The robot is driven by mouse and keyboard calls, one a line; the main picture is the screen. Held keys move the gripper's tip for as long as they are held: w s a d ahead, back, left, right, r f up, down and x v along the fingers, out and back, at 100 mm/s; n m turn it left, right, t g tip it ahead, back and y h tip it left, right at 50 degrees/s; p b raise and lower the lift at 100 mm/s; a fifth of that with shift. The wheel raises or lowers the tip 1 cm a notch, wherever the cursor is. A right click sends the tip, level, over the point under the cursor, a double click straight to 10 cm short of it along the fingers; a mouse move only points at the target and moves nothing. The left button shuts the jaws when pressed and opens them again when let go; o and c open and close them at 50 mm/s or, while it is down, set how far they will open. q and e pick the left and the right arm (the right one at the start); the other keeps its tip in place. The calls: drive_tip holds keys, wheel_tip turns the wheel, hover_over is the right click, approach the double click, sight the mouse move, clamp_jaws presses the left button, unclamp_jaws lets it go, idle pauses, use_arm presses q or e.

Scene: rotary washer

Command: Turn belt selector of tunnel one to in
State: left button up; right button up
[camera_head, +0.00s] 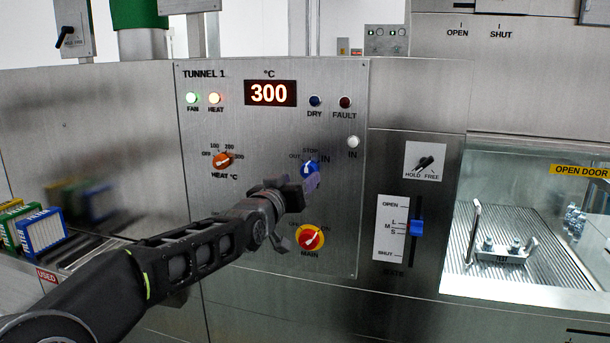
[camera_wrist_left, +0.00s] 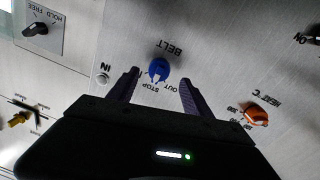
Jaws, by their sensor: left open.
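The blue belt selector knob (camera_head: 310,167) is on the TUNNEL 1 panel (camera_head: 240,130), with OUT, STOP and IN printed around it. It also shows in the left wrist view (camera_wrist_left: 159,69), upside down, between my fingers. Its white mark seems to point near STOP; the exact setting is hard to tell. My left gripper (camera_head: 300,188) is open at the knob and partly covers it in the head view. In the left wrist view the gripper (camera_wrist_left: 160,77) has a finger on each side, with visible gaps. The IN lamp (camera_head: 353,142) looks white and unlit. My right gripper is out of view.
The orange heat knob (camera_head: 222,161) is left of the selector, and the red and yellow main switch (camera_head: 310,238) is below it. A blue slider handle (camera_head: 416,228) is to the right. Coloured racks (camera_head: 40,232) stand at the far left.

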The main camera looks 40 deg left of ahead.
sight(305, 174)
use_arm(q)
drive_tip(key=shift+p+x, duration=0.6)
drive_tip(key=shift+x, duration=1.55)
clamp_jaws()
